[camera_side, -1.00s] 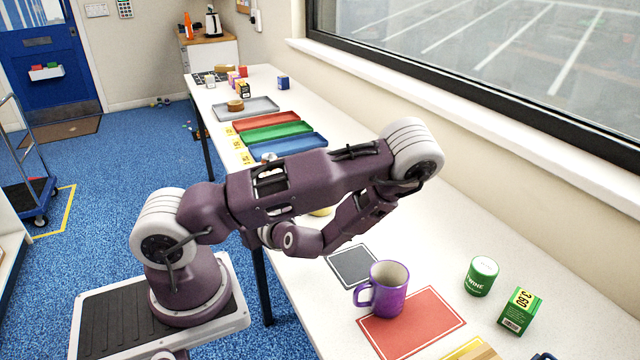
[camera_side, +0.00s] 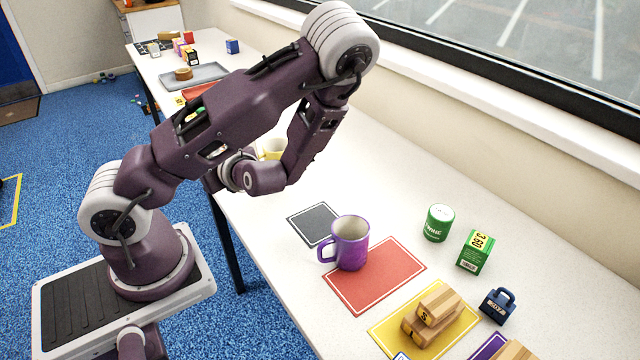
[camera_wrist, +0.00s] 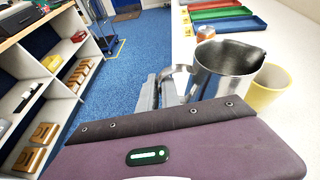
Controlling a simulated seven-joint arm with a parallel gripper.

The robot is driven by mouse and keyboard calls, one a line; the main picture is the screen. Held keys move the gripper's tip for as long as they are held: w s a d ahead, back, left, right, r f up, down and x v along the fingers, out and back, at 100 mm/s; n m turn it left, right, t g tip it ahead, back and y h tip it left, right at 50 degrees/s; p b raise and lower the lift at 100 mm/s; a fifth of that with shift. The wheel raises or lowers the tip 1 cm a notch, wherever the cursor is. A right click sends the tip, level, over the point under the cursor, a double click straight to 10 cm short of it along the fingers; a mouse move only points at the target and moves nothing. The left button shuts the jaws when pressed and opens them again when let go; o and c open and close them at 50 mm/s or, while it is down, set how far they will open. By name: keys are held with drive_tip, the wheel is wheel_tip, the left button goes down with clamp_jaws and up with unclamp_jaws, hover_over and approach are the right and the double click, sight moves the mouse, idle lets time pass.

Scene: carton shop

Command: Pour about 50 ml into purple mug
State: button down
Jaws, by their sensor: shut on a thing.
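The purple mug (camera_side: 350,248) stands upright on a red mat (camera_side: 375,285) in the side view, its handle to the left; its contents cannot be seen. In the wrist view a steel pitcher (camera_wrist: 225,72) is in front of my gripper (camera_wrist: 168,88), which is shut on its handle. The pitcher looks about upright, and no liquid shows inside it. My arm hides the pitcher and my gripper in the side view. A yellow mug (camera_wrist: 268,88) stands just beyond the pitcher; it also shows partly behind my arm in the side view (camera_side: 271,149).
A green tin (camera_side: 438,222) and a green box (camera_side: 475,252) stand right of the purple mug. Wooden blocks (camera_side: 432,315) lie on a yellow mat, near a blue padlock-shaped weight (camera_side: 497,305). A dark mat (camera_side: 314,223) beside the red mat is bare.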

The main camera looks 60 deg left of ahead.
drive_tip(key=w+d+r+m+t+h, duration=0.2)
drive_tip(key=w+d+m+t, duration=0.6)
drive_tip(key=w+d, duration=1.3)
drive_tip(key=shift+d+r+m+t, duration=0.15)
drive_tip(key=shift+r+m+t, duration=0.2)
drive_tip(key=shift+t, duration=0.45)
drive_tip(key=shift+r, duration=0.1)
